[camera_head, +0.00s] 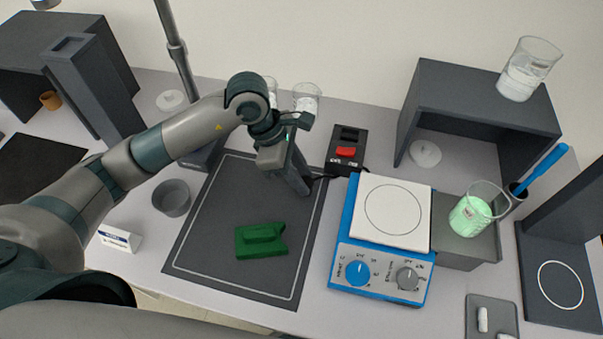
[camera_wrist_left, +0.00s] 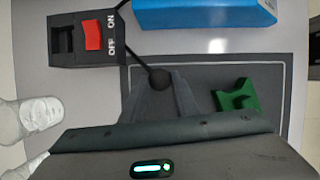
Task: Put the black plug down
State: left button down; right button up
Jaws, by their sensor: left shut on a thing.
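My left gripper (camera_head: 304,187) reaches down over the upper right part of the dark grey mat (camera_head: 215,215). It is shut on the black plug (camera_wrist_left: 160,78), which shows as a dark round end at the fingertips in the left wrist view. A black cable runs from the plug to the switch box (camera_head: 346,150) with its red switch, just right of the gripper. The fingers mostly hide the plug in the head view. I cannot tell whether the plug touches the mat. My right gripper is not in view.
A green block (camera_head: 261,241) lies on the mat, nearer me. The blue hotplate (camera_head: 345,245) stands right of the mat, and a grey bowl (camera_head: 172,198) to its left. Glass beakers (camera_head: 306,98) stand behind the arm.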

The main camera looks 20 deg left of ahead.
pick_arm(q)
jog(key=shift+f, duration=0.1)
jog(key=shift+f, duration=0.1)
jog(key=c, duration=1.4)
grip_release()
